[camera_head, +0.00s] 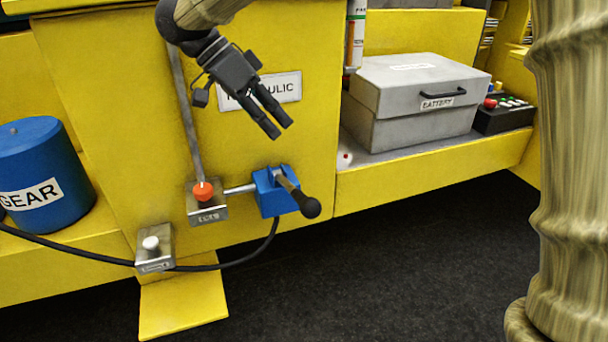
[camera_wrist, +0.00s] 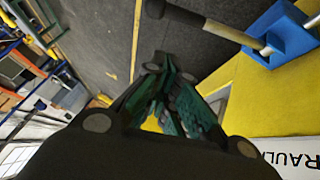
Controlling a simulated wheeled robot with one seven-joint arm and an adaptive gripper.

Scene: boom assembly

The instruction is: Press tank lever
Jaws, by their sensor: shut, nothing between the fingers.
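In the wrist view the lever (camera_wrist: 225,30) and blue block (camera_wrist: 290,38) show at the upper right. My gripper (camera_head: 279,129) is above the block, in front of the hydraulic label, with its dark fingers together and pointing down to the right. The fingers are empty and apart from the lever. The wrist view also shows my gripper (camera_wrist: 176,78).
A metal box with a red button (camera_head: 202,190) sits left of the valve, joined by a pipe. Below is a box with a white button (camera_head: 151,243) and a black cable. A blue gear tank (camera_head: 40,160) stands left, a grey battery box (camera_head: 400,125) right. The floor in front is clear.

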